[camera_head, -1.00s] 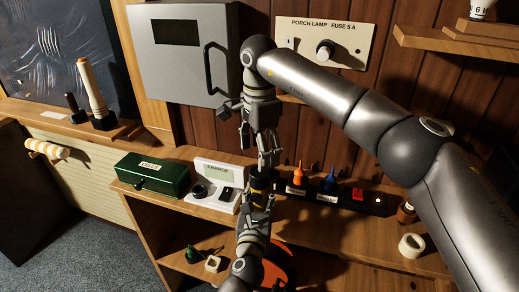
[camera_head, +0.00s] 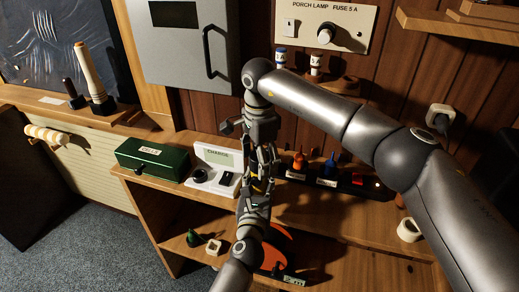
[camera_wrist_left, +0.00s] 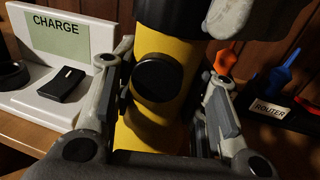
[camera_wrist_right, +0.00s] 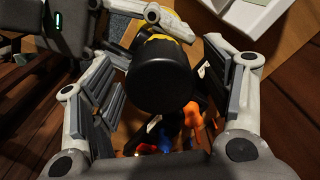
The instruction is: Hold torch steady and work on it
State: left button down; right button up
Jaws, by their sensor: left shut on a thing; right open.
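The torch has a yellow body (camera_wrist_left: 150,125) with a round black button (camera_wrist_left: 158,78) on its side. My left gripper (camera_wrist_left: 165,105) is shut on the yellow body and holds the torch roughly upright above the bench. The torch's black end (camera_wrist_right: 160,78) shows large in the right wrist view. My right gripper (camera_wrist_right: 155,95) is open, its fingers on either side of that black end; I cannot tell whether they touch it. In the head view my right gripper (camera_head: 262,160) is just above my left gripper (camera_head: 257,188), and they mostly hide the torch.
A white charge stand (camera_head: 217,158) and a green box (camera_head: 152,160) are left of the grippers on the bench. A grey cabinet (camera_head: 180,75) hangs behind. The lower shelf holds small items.

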jog(key=shift+f, duration=0.1)
jog(key=c, duration=1.1)
jog(key=m, duration=0.8)
jog(key=shift+m, duration=0.3)
jog(key=m, duration=0.9)
jog(key=o, duration=1.2)
